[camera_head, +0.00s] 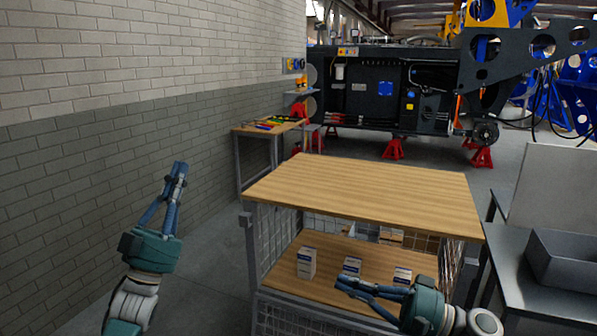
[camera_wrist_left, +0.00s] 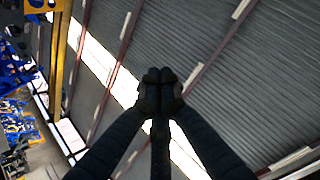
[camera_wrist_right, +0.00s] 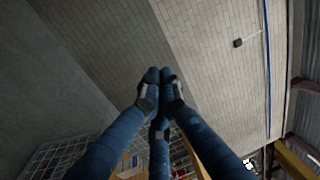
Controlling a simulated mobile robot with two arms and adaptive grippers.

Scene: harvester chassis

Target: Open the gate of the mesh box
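The mesh box (camera_head: 252,245) stands in front of me, with a metal frame, wire mesh sides and a wooden top board (camera_head: 365,190). Its upper front shows an opening onto a wooden shelf (camera_head: 325,268). A mesh panel (camera_head: 285,322) covers the lower front; I cannot tell whether this is the gate. My right gripper (camera_head: 340,283) is shut and empty in front of the opening; its fingertips also meet in the right wrist view (camera_wrist_right: 159,76). My left gripper (camera_head: 179,168) is shut and empty, raised left of the box; its fingertips meet in the left wrist view (camera_wrist_left: 160,75).
Several small white cartons (camera_head: 306,262) stand on the shelf. A grey table with a grey bin (camera_head: 560,260) is at the right. A brick wall (camera_head: 70,190) runs along the left. A small workbench (camera_head: 268,128) and the chassis (camera_head: 385,95) stand behind. Floor is clear left of the box.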

